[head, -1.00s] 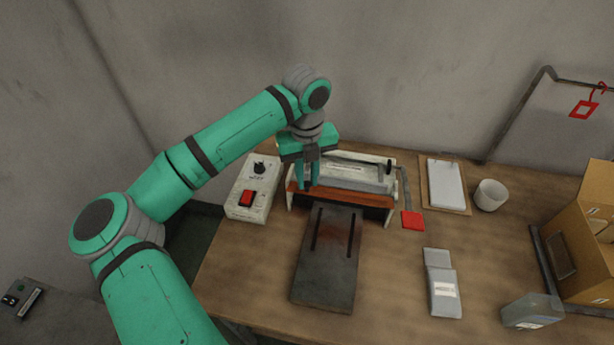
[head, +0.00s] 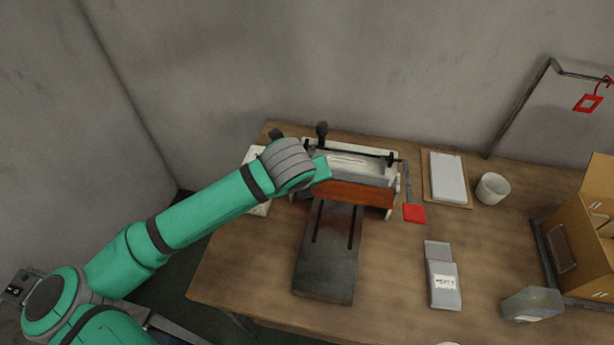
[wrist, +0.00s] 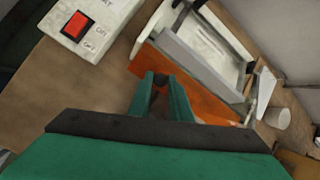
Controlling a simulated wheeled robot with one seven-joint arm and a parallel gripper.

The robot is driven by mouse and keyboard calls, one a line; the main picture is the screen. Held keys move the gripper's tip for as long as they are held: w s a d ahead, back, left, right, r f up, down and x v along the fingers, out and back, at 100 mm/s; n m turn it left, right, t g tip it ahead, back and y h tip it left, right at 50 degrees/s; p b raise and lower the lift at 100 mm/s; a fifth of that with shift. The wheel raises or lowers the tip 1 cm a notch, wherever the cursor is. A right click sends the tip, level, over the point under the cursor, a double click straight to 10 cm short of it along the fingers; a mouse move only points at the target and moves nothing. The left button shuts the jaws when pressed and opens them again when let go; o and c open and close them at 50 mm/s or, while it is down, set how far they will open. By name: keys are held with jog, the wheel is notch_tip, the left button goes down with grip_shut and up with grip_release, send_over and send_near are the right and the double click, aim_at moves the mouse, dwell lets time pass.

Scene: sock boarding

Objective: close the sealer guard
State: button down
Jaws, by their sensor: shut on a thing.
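The sealer (head: 375,158) is a pale machine at the back of the wooden table. Its guard (head: 355,193) is an orange-red panel that hangs down steeply across the sealer's front in the head view. It also shows as an orange strip in the wrist view (wrist: 200,98). My gripper (wrist: 161,84) is at the guard, with its fingers closed around a small dark knob (wrist: 161,78) at the panel. In the head view my wrist covers the sealer's left end, and the fingertips are hidden.
A control box (wrist: 88,25) with a red switch stands left of the sealer. A dark slotted plate (head: 328,260) lies in front. A red pad (head: 414,213), clipboard (head: 447,178), white cup (head: 493,188), grey packet (head: 442,275) and cardboard box (head: 580,235) are to the right.

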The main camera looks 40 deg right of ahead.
notch_tip(320, 180, down, 7)
jog(key=t+h, duration=0.7)
jog(key=h, duration=0.2)
jog(key=shift+s+t, duration=0.25)
jog(key=shift+t, duration=0.05)
dwell(0.6)
jog(key=shift+f, duration=0.2)
dwell(0.4)
jog(key=c, duration=1.6)
grip_release()
jog(key=shift+c, duration=0.2)
jog(key=shift+a, duration=0.1)
jog(key=v, duration=1)
jog(key=shift+s+a+f, duration=0.15)
jog(key=shift+s+a, duration=0.05)
jog(key=shift+s, duration=0.05)
